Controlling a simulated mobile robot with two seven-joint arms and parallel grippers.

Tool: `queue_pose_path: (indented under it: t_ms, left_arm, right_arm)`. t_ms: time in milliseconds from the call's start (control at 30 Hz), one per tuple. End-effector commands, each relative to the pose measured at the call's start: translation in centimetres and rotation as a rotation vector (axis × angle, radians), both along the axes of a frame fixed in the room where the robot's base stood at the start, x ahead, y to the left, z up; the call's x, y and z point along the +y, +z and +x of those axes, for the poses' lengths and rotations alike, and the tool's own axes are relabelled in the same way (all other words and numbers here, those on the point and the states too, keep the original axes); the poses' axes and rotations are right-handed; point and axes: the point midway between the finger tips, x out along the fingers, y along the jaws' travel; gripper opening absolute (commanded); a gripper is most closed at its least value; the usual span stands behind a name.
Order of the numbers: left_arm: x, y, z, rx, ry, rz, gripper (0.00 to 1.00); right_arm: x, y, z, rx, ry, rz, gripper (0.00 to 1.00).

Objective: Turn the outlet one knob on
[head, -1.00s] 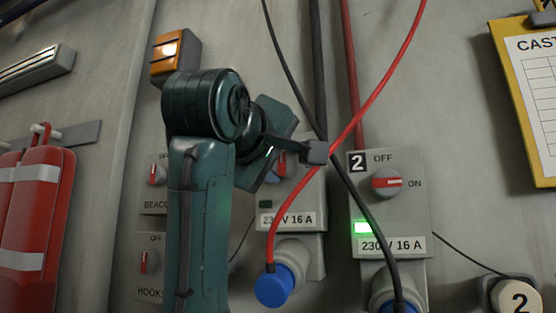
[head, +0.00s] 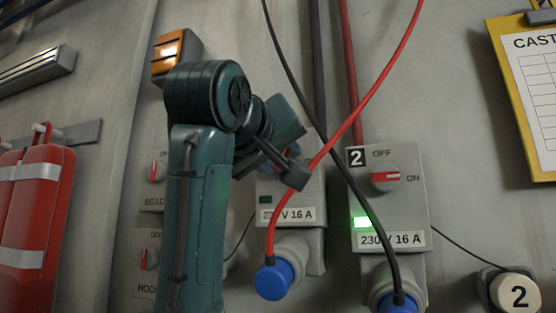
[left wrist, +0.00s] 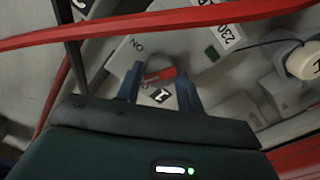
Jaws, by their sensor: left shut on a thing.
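Outlet one (head: 315,240) is a grey box with a 230 V 16 A label, a dark indicator (head: 265,199) and a blue plug (head: 274,281) below. My left gripper (head: 293,174) is in front of its upper part and hides its knob in the head view. In the left wrist view the knob (left wrist: 161,74), with a red bar, sits between the fingers of the left gripper (left wrist: 160,82), which is shut on it. The ON lettering (left wrist: 137,43) and the black number 1 plate (left wrist: 160,95) show beside it. My right gripper is not in view.
Outlet two (head: 420,215) stands to the right, its red knob bar level and its green light (head: 362,222) lit. A red cable (head: 372,92) and a black cable (head: 290,82) cross close to my left gripper. Red extinguisher-like cylinders (head: 40,215) hang at left.

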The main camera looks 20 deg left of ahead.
Motion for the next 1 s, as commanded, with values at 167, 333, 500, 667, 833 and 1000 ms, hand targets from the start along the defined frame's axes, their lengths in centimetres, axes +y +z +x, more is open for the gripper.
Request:
queue_pose_path:
  t_ms: [167, 333, 500, 667, 833, 1000]
  left_arm:
    - [-0.01, -0.15, -0.01, -0.004, 0.0, 0.168, 0.15]
    - [-0.01, -0.15, 0.0, -0.01, 0.0, 0.331, 0.15]
    - [-0.04, -0.11, -0.01, -0.014, 0.0, 0.491, 0.15]
    - [-0.04, -0.13, 0.01, -0.019, 0.001, 0.643, 0.15]
    - [-0.05, -0.08, -0.02, -0.024, 0.001, 0.797, 0.15]
    - [-0.1, -0.08, 0.01, -0.029, 0.0, 0.931, 0.15]
  right_arm:
    - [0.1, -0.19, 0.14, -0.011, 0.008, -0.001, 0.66]
    - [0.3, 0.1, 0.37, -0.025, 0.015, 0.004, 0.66]
    - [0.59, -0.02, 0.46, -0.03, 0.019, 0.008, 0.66]
    - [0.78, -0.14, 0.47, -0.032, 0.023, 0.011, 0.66]
    - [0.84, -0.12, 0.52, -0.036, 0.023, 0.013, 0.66]
    - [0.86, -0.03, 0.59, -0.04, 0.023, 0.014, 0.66]
